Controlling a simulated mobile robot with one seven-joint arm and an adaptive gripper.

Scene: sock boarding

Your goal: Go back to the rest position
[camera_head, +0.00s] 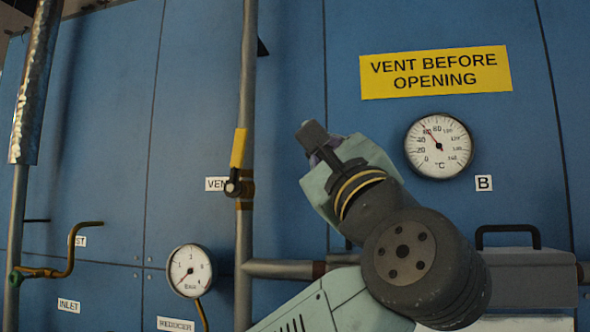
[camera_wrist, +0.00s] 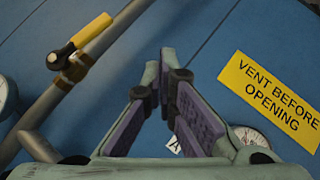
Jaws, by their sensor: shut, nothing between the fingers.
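My gripper (camera_head: 312,134) is raised in front of the blue panel (camera_head: 290,60) in the head view, pointing up and to the left. It is to the right of the vertical vent pipe and below and left of the yellow sign. In the wrist view, my gripper (camera_wrist: 167,62) has its two purple-padded fingers coming together at the tips, with nothing between them. The blue panel fills the background there, and a small label "A" (camera_wrist: 174,144) shows between and behind the fingers.
A yellow valve handle (camera_head: 238,148) lies along the vertical pipe (camera_head: 248,70). A temperature dial (camera_head: 438,145) and a "VENT BEFORE OPENING" sign (camera_head: 436,73) are at right. A pressure gauge (camera_head: 189,270) is lower left. A grey box with a black handle (camera_head: 530,275) stands lower right.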

